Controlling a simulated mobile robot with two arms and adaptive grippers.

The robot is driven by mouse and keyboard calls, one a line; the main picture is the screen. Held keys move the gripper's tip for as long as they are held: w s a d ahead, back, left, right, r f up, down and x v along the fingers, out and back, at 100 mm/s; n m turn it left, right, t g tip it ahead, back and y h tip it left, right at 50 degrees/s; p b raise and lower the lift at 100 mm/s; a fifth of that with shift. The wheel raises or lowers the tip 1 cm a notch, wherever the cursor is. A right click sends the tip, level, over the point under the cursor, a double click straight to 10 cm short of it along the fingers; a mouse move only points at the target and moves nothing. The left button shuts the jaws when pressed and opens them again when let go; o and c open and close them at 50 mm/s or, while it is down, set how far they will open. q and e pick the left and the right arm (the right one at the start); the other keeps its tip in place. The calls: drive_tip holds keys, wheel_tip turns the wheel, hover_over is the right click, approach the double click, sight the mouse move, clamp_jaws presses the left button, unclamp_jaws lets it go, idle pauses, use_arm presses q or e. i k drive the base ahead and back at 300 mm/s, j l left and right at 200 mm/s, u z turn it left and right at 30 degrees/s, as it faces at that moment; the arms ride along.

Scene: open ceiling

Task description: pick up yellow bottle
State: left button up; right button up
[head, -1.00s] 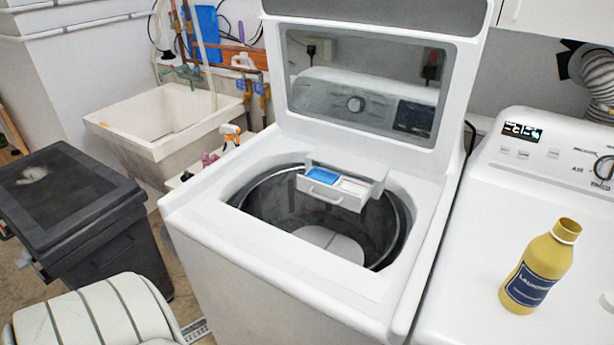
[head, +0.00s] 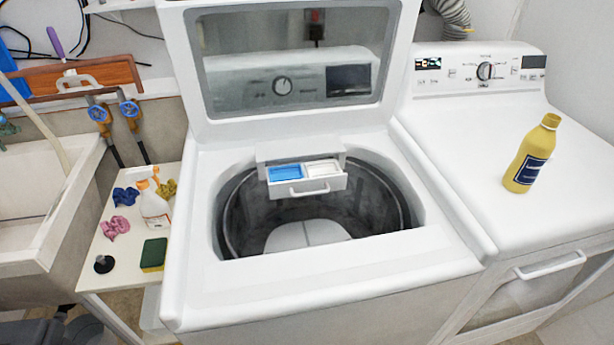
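The yellow bottle (head: 530,155) has a dark blue label. It stands upright on the white top of the dryer (head: 465,130), to the right of the open washing machine. Nothing covers it. Neither of my grippers shows in the head view.
The washing machine (head: 330,275) has its lid up and its detergent drawer (head: 306,187) pulled out over the open drum. A small side table (head: 120,260) at left holds a spray bottle (head: 153,205), cloths and a sponge (head: 153,254). The dryer top around the bottle is clear.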

sight(537, 146)
drive_tip(key=j, duration=0.5)
drive_tip(key=z, duration=1.35)
drive_tip(key=k+l, duration=0.05)
